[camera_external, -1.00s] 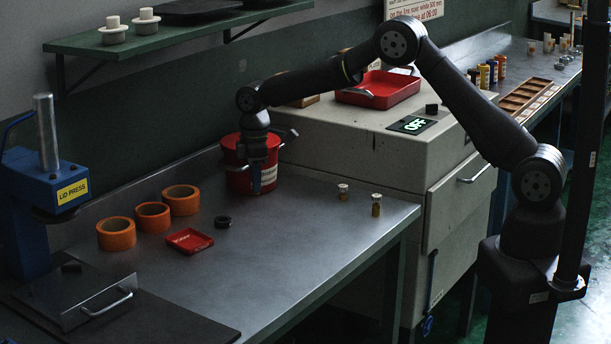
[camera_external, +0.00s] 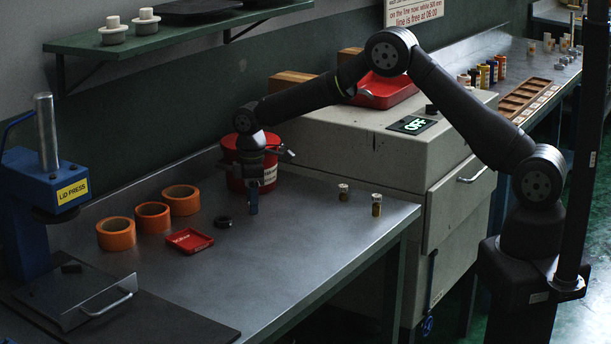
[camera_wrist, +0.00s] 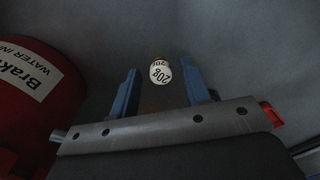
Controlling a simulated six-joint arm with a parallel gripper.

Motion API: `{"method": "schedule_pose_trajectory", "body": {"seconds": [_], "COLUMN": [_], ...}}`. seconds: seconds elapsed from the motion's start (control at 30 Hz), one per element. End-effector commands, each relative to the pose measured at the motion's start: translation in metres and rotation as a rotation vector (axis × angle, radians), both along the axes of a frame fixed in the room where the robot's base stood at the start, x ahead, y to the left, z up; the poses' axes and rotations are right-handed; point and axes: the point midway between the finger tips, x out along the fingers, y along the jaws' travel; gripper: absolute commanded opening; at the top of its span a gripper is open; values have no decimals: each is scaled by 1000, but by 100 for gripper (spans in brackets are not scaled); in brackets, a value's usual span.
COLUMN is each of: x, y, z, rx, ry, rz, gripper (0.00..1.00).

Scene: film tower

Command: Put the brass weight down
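My gripper (camera_external: 253,208) is low over the steel bench, just in front of the red pot. In the wrist view its two blue fingers (camera_wrist: 161,84) stand apart, with clear space on both sides of a small weight. That weight, marked 20g (camera_wrist: 160,72), shows its pale round top between and slightly past the fingertips; I see no finger touching it. I cannot tell its exact height above the bench. In the external view it is not visible, probably hidden by the fingers. A small red tray (camera_external: 190,240) lies on the bench left of my gripper.
The red pot (camera_external: 232,178) stands close behind my gripper; it also fills the left of the wrist view (camera_wrist: 25,110). Two small pale-topped cylinders (camera_external: 343,192) (camera_external: 376,205) stand right.

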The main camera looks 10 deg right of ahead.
Motion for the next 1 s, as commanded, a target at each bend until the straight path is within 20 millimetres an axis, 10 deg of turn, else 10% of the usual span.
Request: {"method": "schedule_pose_trajectory", "body": {"seconds": [0.37, 1.0], "x": [0, 0], "y": [0, 0], "z": [8, 118], "rx": [2, 1], "ry": [-1, -1], "rz": [0, 0], "gripper": [43, 43]}}
